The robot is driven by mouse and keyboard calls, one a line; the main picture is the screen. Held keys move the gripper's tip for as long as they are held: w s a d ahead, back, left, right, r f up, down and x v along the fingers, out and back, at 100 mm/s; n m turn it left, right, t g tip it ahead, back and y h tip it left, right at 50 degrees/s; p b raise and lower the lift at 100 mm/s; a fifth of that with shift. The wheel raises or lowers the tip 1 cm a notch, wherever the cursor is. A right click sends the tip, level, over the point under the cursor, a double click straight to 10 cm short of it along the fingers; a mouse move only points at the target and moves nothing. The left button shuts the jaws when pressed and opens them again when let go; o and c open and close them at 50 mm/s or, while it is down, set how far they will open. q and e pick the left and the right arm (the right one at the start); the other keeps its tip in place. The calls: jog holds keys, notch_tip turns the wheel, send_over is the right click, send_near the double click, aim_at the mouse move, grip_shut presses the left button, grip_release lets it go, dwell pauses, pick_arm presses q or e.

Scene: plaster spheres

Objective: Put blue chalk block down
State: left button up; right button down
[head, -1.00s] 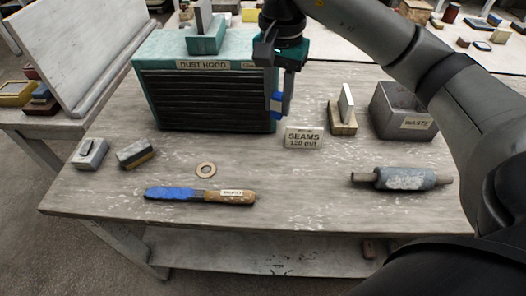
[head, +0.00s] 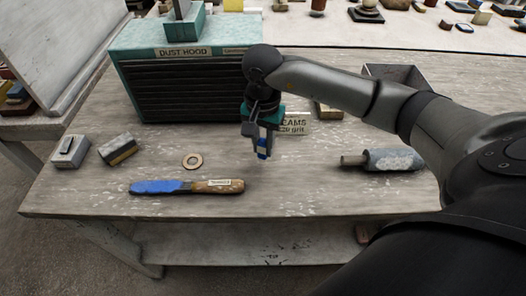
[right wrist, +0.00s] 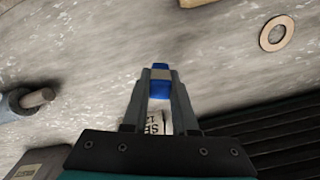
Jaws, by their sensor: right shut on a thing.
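The blue chalk block (head: 263,150) is held between the fingers of my right gripper (head: 262,143), above the middle of the table. It also shows in the right wrist view (right wrist: 159,88), blue with a paler band, gripped at the fingertips. In the head view the gripper points down in front of the seams sign (head: 295,124) and partly hides it. I cannot tell the exact gap between the block and the table (head: 300,195). My left gripper is not in view.
A dust hood (head: 190,85) stands behind left. A wooden ring (head: 192,161) and a blue-bladed tool (head: 187,186) lie left of the gripper, a grey roller (head: 393,161) right. Two small blocks (head: 71,151) (head: 118,149) sit far left. Bare tabletop lies between tool and roller.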

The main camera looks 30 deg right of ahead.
aim_at(263, 142)
jog(key=shift+f, duration=1.35)
jog(key=shift+f, duration=0.15)
jog(key=c, duration=0.7)
grip_release()
jog(key=shift+r, duration=0.2)
notch_tip(263, 142, up, 12)
jog(key=shift+p, duration=0.65)
